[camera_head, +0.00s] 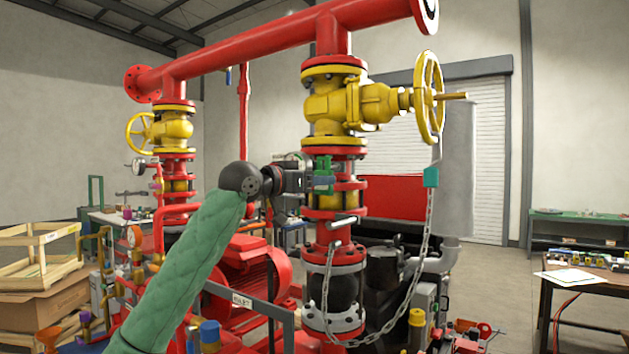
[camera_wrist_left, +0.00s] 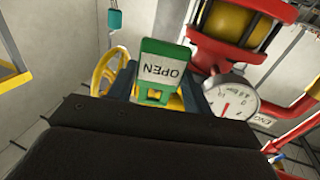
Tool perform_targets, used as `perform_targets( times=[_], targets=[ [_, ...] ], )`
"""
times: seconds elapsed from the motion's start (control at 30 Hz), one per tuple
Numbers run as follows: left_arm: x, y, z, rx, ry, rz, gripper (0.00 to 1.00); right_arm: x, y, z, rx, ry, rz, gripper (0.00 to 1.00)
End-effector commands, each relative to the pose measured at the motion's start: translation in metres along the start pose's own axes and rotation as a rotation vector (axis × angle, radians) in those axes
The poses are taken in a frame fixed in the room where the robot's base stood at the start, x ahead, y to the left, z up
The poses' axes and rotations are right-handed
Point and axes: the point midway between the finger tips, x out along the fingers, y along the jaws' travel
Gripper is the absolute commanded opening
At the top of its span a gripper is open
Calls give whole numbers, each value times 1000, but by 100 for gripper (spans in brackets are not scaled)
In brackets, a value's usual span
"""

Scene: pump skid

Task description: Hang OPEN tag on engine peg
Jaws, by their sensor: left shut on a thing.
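The OPEN tag (camera_wrist_left: 163,70) is green with a white panel, and its lettering reads upside down in the left wrist view. My left gripper (camera_wrist_left: 160,92) is shut on it, with dark fingers on both sides. In the head view my left gripper (camera_head: 308,180) holds the green tag (camera_head: 324,165) in front of the red and yellow riser below the large yellow valve. A small label starting "ENG" (camera_wrist_left: 264,120) shows at the right of the left wrist view. I cannot make out the engine peg. My right gripper is not in view.
A dial gauge (camera_wrist_left: 232,106) sits right of the tag in the wrist view. A yellow handwheel valve (camera_head: 335,106) stands above the gripper. A chain (camera_head: 424,230) with a teal block (camera_head: 431,177) hangs to the right. A red motor (camera_head: 245,285) is below my arm.

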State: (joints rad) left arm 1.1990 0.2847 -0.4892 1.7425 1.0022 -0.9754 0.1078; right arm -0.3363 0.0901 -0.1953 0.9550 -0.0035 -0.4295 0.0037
Motion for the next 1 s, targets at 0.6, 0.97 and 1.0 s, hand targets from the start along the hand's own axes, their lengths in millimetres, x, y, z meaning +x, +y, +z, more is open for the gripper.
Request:
perform_targets(
  times=[0.6, 0.97, 1.0],
  targets=[
    [17, -4, 0, 0, 1, 0, 28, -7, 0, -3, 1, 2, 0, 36],
    [26, -7, 1, 0, 1, 0, 28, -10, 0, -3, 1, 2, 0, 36],
    [27, -7, 1, 0, 1, 0, 28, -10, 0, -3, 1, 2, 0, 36]
  ],
)
